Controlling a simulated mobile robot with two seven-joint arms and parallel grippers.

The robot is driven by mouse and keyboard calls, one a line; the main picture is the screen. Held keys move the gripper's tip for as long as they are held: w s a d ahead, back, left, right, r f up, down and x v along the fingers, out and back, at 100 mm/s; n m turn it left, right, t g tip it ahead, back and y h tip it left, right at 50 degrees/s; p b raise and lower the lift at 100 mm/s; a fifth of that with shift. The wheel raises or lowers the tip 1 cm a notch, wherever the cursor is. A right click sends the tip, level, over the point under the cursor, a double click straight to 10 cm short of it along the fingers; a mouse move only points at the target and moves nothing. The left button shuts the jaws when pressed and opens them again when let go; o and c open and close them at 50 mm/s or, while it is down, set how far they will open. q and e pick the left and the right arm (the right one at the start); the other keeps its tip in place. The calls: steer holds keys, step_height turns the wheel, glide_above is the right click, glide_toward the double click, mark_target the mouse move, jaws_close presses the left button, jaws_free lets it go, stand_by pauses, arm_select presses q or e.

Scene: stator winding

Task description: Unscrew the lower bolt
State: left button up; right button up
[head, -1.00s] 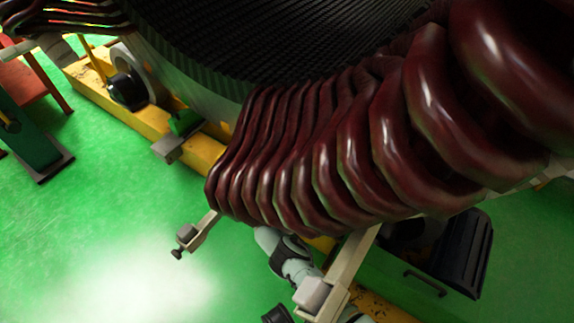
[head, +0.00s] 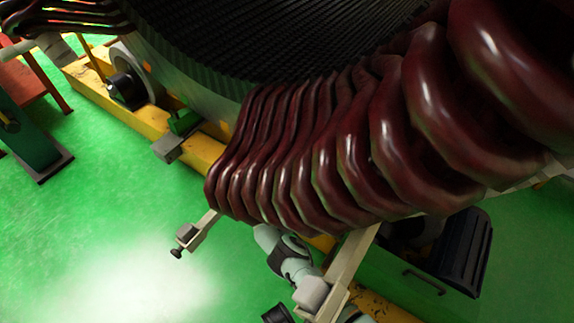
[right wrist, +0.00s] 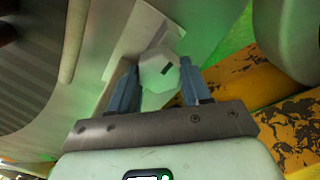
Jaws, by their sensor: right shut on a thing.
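In the right wrist view, the bolt (right wrist: 159,71) has a pale hexagonal head with a small dark mark on its face. My right gripper (right wrist: 158,82) is shut on it, with one blue-grey finger on each side of the head. The bolt sits against a pale bracket (right wrist: 133,32); its shank is hidden behind the head. In the head view, part of my white arm shows below the dark red coils (head: 300,165), and the right gripper itself is hidden there. My left gripper is in neither view.
Pale brackets (head: 347,262) stick out below the coils; a smaller one at left carries a dark knob (head: 177,252). A yellow beam (head: 203,152) runs under the stator. A green unit with a black motor (head: 467,245) stands at right.

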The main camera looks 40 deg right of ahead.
steer(key=shift+d+r+n, duration=0.15)
steer(key=shift+n, duration=0.15)
stand_by(0.4)
steer(key=o, duration=1.1)
steer(key=shift+c, duration=0.2)
